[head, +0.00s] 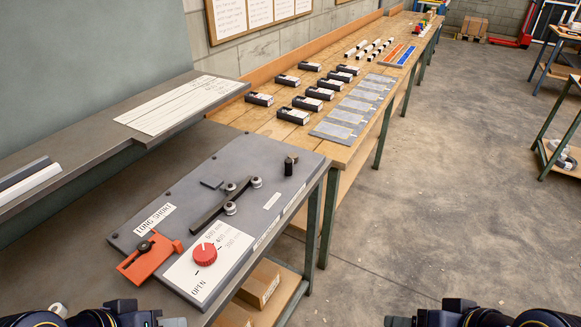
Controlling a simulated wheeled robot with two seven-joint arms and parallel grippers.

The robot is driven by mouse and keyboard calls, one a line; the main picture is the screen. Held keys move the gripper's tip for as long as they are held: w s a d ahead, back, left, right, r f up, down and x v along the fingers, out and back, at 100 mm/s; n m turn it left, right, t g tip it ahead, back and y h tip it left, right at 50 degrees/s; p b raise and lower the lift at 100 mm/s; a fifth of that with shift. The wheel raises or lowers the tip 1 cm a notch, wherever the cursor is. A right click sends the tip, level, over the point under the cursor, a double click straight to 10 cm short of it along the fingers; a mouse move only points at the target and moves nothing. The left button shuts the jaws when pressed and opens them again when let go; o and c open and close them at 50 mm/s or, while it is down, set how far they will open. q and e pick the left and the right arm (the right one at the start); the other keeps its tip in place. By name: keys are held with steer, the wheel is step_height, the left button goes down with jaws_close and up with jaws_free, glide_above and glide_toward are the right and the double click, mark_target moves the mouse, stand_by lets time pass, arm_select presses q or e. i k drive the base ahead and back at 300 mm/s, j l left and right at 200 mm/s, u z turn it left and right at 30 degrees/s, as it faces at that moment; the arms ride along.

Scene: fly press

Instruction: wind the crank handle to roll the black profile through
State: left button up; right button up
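A grey bench fixture (140,215) stands in front of me, slightly left. A slim black profile (210,217) lies on it at a slant, beside several small rollers with pale tops (230,208). A short black upright knob with a brownish top (289,166) stands near the far right corner; I cannot tell if it is the crank handle. My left gripper (172,322) shows only at the bottom edge, left of centre, apart from the fixture. My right gripper (398,321) is at the bottom edge, right of centre, over the floor. Their fingers are mostly cut off by the frame.
The fixture also carries an orange lever piece (148,262) by a LONG/SHORT label and a red dial (205,254) marked OPEN. A grey shelf (60,180) runs at left. A wooden bench (240,117) with several black-and-white blocks (294,115) lies beyond. Floor at right (440,200) is clear.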

mark_target(291, 159)
steer(key=i+l+z, duration=0.15)
steer(key=i+l, duration=0.3)
steer(key=i+l+z, duration=0.1)
steer(key=i+l, duration=0.25)
steer(key=i, duration=0.2)
